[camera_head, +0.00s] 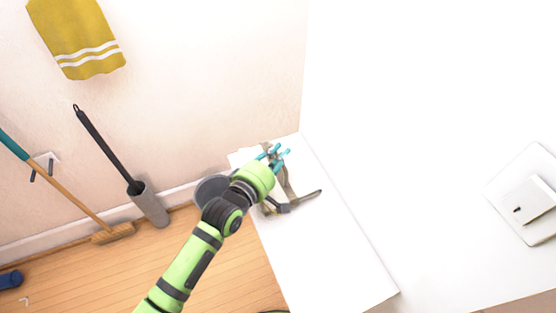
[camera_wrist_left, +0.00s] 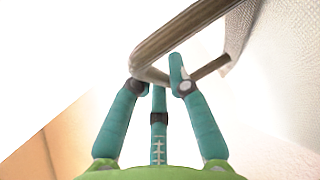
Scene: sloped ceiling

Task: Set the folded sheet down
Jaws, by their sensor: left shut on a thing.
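My left gripper (camera_head: 281,154) is over the far left end of a white surface. It is shut on a grey-brown bent piece (camera_head: 289,184), partly hidden behind the gripper and wrist. In the left wrist view, the teal fingers (camera_wrist_left: 162,75) meet at this piece's glossy, bar-like edge (camera_wrist_left: 185,30). I cannot tell whether this piece is the folded sheet, or whether it touches the surface below. No other folded sheet shows clearly on the white surface. My right gripper is not in view.
The white surface (camera_head: 345,235) is bare towards the front. A grey round bin (camera_head: 211,187) stands beside its left edge. A yellow towel (camera_head: 82,42) hangs on the wall. A brush holder (camera_head: 149,205) and a broom (camera_head: 112,233) stand left. A white square object (camera_head: 530,200) lies far right.

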